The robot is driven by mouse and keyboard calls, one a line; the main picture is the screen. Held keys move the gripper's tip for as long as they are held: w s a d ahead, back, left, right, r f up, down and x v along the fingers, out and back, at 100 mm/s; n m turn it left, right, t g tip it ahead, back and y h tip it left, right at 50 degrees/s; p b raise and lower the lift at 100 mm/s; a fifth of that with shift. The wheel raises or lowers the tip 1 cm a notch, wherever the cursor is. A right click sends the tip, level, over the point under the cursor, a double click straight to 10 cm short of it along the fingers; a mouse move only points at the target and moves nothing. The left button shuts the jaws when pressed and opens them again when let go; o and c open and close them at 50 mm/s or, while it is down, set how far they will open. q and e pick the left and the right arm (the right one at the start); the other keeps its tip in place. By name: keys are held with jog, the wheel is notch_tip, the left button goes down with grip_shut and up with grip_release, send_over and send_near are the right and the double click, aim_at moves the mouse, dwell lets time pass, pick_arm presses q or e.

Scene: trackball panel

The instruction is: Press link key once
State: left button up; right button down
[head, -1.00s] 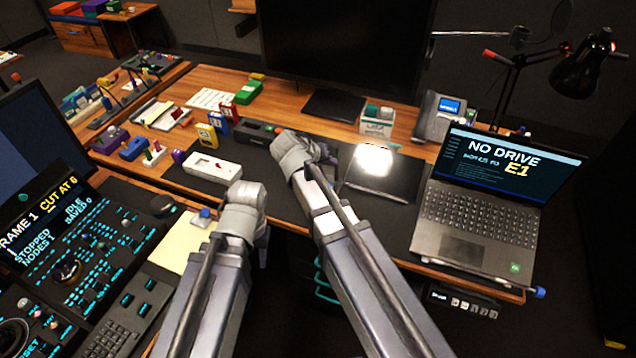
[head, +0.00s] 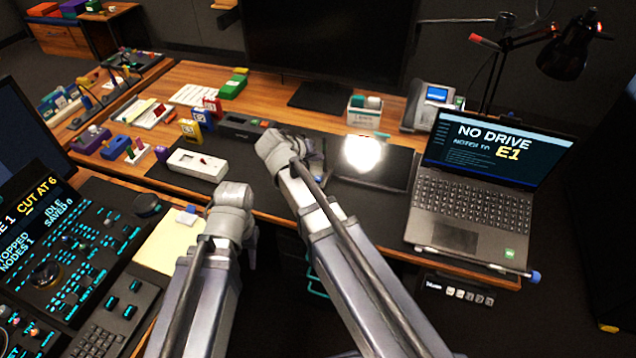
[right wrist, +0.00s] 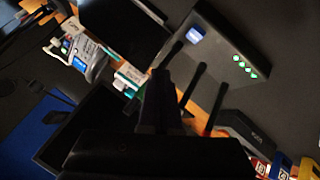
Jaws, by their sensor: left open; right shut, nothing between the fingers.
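In the right wrist view a grey box (right wrist: 228,62) carries a blue key (right wrist: 196,36) with a pale marking too small to read, and a row of green lights (right wrist: 245,67). It may be the link key, but I cannot tell. Dark rods stand by the box. My right gripper (right wrist: 160,78) is shut and empty, its tips lower left of the blue key and apart from it in the picture. In the head view my right gripper (head: 279,148) is over the dark desk mat and hides what lies behind it. My left gripper (head: 249,252) is open, near the desk's front edge, its fingers barely showing.
A laptop (head: 470,205) reading "NO DRIVE" stands right, with a tablet (head: 375,170) beside it. A phone (head: 432,105) and a large monitor (head: 330,45) stand behind. A white device (head: 197,165) and a black one (head: 246,127) lie left. A control panel (head: 75,245) is at lower left.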

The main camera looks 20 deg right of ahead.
pick_arm(q)
notch_tip(320, 180, down, 6)
jog(key=b, duration=0.5)
pick_arm(e)
notch_tip(320, 180, down, 6)
jog(key=shift+r, duration=0.1)
dwell(1.3)
pick_arm(q)
jog(key=shift+f+b, duration=0.35)
pick_arm(e)
jog(key=shift+f, duration=0.4)
pick_arm(q)
jog(key=shift+f+b, duration=0.4)
pick_arm(e)
jog(key=shift+f, duration=0.45)
pick_arm(q)
jog(key=shift+r, duration=0.15)
pick_arm(e)
jog(key=shift+r, duration=0.15)
pick_arm(q)
jog(key=shift+r+p, duration=0.7)
jog(key=shift+p, duration=0.15)
pick_arm(e)
jog(key=shift+r, duration=0.75)
pick_arm(q)
jog(key=shift+r, duration=0.15)
pick_arm(e)
jog(key=shift+r, duration=0.1)
